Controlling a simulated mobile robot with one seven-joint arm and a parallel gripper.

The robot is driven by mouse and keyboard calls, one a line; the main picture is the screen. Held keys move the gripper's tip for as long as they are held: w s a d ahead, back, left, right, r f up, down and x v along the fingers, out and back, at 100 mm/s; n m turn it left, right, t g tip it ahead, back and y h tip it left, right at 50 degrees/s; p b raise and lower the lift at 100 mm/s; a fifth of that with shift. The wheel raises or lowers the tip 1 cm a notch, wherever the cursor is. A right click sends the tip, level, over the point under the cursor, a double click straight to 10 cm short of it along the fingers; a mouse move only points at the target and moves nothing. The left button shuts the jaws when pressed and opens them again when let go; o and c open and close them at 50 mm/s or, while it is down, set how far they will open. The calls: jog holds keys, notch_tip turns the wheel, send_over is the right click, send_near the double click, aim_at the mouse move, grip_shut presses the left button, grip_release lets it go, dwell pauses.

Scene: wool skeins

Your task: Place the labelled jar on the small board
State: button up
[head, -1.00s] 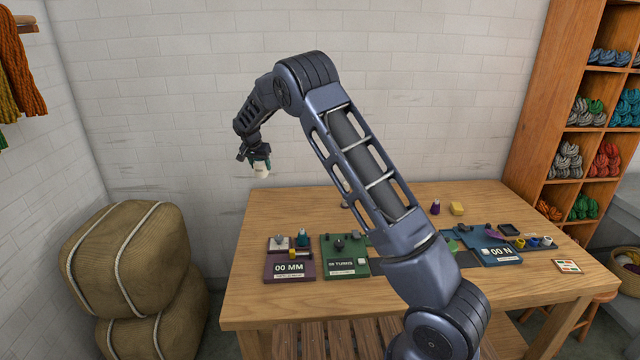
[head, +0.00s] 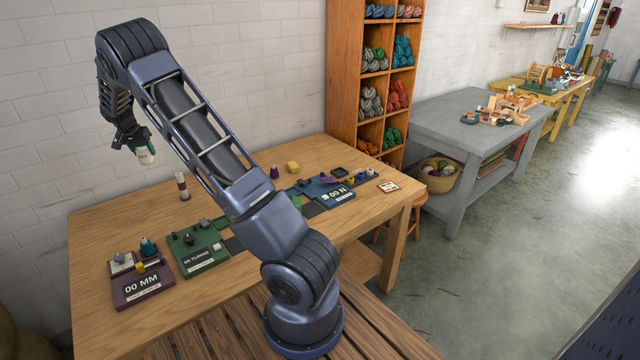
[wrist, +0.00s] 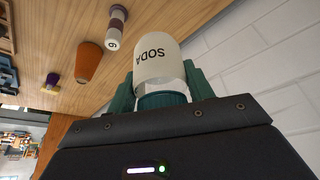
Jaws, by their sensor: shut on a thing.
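My gripper (head: 138,144) is shut on a white jar (head: 146,156), held in the air above the back left part of the wooden table. In the wrist view the jar (wrist: 156,62) carries the label "SODA", which reads upside down, and sits between my teal fingers (wrist: 163,88). I cannot tell for sure which piece is the small board. A small dark flat piece (head: 339,172) lies at the table's right, and a small pale card-like panel (head: 388,186) lies near the right edge. My arm hides the table's middle.
The wooden table (head: 95,240) holds purple (head: 148,290), green (head: 192,262) and blue (head: 334,199) panels with small parts on them.

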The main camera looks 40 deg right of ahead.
jog(key=s+d+m+h, duration=0.1)
jog(key=s+d+m, duration=0.15)
jog(key=d, duration=2.75)
jog(key=s+d+m+g, duration=0.15)
jog(key=s+d, duration=0.35)
jog(key=d, duration=0.7)
jog(key=s+d+m, duration=0.3)
jog(key=s+d, duration=0.1)
jog(key=d, duration=0.8)
jog(key=m+g+h, duration=0.1)
jog(key=m+g, duration=0.2)
jog(key=m, duration=0.3)
send_over(389, 187)
jog(key=f, duration=1.9)
jog(key=shift+w+f, duration=0.2)
jog(key=shift+f, duration=0.1)
jog(key=o, duration=1.1)
